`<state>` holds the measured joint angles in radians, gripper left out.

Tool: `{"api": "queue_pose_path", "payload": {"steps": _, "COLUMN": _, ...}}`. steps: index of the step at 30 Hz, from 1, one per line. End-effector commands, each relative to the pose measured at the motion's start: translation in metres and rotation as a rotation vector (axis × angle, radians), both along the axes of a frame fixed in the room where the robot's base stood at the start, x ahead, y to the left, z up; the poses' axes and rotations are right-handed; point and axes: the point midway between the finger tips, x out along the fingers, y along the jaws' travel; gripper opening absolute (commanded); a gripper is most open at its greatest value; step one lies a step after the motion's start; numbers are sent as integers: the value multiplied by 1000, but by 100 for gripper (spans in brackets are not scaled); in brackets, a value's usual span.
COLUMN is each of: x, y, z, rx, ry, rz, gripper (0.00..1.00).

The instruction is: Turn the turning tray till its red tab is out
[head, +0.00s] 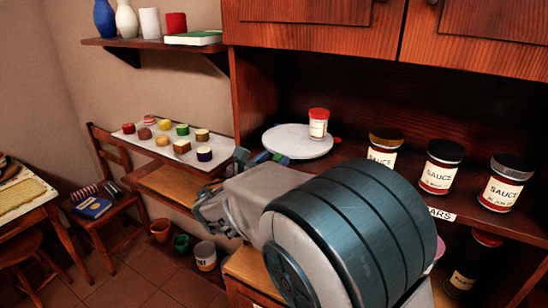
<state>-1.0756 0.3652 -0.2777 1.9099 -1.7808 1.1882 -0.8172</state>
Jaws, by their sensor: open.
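The turning tray (290,146) is a pale round disc in the open recess of the dark wood cabinet. A jar with a red lid and a pale label (318,124) stands upright on it, towards the right. A small red tab (337,140) shows at the tray's right edge, pointing right along the shelf. Small green and blue pieces (279,158) show by its front edge; I cannot tell whether they belong to the tray. My gripper (217,190) is open, in front and to the left of the tray, partly hidden by my own arm. I see no contact with the tray.
Several sauce jars (441,167) stand on the shelf to the right. A board with several small coloured pieces (130,138) lies to the left. Pots and a can (205,256) stand below my gripper. The upper cabinet (320,38) overhangs the recess.

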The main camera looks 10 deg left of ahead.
Motion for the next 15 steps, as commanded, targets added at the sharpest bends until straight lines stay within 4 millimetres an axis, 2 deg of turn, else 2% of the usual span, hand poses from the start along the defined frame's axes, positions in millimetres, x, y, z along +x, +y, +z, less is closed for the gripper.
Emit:
{"api": "queue_pose_path", "payload": {"steps": 3, "x": 6, "y": -2, "z": 0, "rx": -1, "ry": -1, "rz": 0, "gripper": 42}}
{"api": "queue_pose_path", "payload": {"steps": 11, "x": 7, "y": -3, "z": 0, "rx": 0, "ry": 0, "rz": 0, "gripper": 42}}
{"api": "queue_pose_path", "payload": {"steps": 12, "x": 7, "y": -3, "z": 0, "rx": 0, "ry": 0, "rz": 0, "gripper": 36}}
{"api": "queue_pose_path", "payload": {"steps": 15, "x": 7, "y": -3, "z": 0, "rx": 0, "ry": 0, "rz": -1, "gripper": 8}}
